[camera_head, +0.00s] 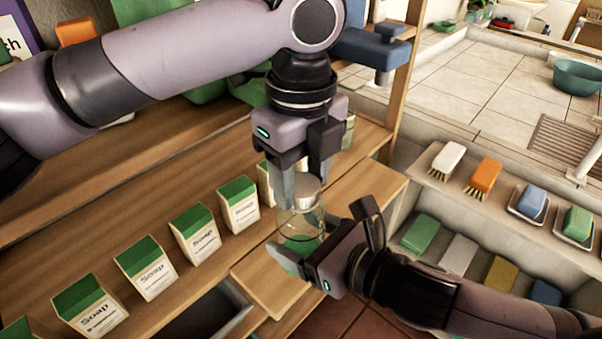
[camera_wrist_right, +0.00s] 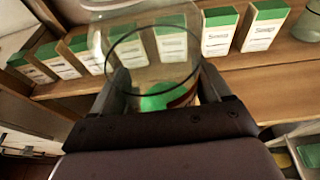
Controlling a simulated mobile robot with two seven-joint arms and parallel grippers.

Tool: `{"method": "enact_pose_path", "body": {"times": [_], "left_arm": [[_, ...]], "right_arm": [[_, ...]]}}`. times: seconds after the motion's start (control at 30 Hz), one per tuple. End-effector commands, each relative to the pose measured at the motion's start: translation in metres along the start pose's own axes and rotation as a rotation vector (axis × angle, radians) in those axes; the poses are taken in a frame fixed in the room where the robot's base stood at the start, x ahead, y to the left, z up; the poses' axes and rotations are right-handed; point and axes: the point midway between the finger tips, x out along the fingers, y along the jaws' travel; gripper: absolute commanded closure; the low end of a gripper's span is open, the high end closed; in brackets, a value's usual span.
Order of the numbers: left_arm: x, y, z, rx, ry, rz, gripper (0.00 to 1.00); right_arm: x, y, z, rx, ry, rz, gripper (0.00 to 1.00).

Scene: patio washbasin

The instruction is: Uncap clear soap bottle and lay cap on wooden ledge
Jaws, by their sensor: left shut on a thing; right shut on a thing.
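The clear soap bottle (camera_head: 301,222) stands roughly upright over the wooden ledge (camera_head: 262,283), with green showing low inside it. My right gripper (camera_head: 328,238) is shut around its body from the right; the right wrist view shows the see-through bottle (camera_wrist_right: 155,50) between the fingers. A pale, metallic-looking cap (camera_head: 306,190) is at the bottle's top. My left gripper (camera_head: 306,182) points down from above and is shut on the cap. I cannot tell whether the cap is seated on the neck or just clear of it. The right wrist view does not show the cap.
A row of green-topped soap boxes (camera_head: 196,234) stands on the wooden shelf left of the bottle. Brushes (camera_head: 484,173) and coloured bars (camera_head: 420,232) fill shelves at right. Bare wood (camera_head: 362,190) lies just right of my left gripper. A teal basin (camera_head: 577,76) is far off.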

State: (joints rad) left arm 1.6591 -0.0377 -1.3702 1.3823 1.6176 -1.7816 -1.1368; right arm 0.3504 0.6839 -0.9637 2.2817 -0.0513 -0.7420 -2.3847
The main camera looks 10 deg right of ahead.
Motion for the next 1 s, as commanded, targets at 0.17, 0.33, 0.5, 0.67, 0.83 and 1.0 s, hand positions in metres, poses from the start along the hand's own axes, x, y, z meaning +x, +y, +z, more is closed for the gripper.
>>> {"method": "enact_pose_path", "body": {"times": [0.17, 0.33, 0.5, 0.67, 0.83, 1.0], "left_arm": [[0.0, 0.0, 0.0, 0.002, 0.0, 0.0, 0.27], [0.0, 0.0, 0.0, 0.003, 0.0, 0.0, 0.24], [-0.004, 0.0, 0.0, 0.003, -0.001, -0.001, 0.24], [-0.024, -0.001, 0.0, 0.002, 0.0, -0.003, 0.24], [-0.042, 0.0, 0.0, 0.001, -0.001, -0.002, 0.24], [-0.049, 0.0, 0.0, 0.026, -0.001, 0.0, 0.28]], "right_arm": [[0.0, 0.0, 0.001, 0.0, -0.001, -0.001, 1.0], [0.0, 0.0, 0.001, 0.0, -0.001, 0.0, 1.0], [0.0, 0.0, 0.001, 0.0, -0.001, 0.0, 1.0], [0.0, 0.0, 0.001, 0.0, -0.002, 0.0, 1.0], [0.0, 0.0, 0.001, 0.0, -0.002, 0.0, 1.0], [0.0, 0.0, 0.001, 0.0, -0.002, 0.0, 1.0]]}}
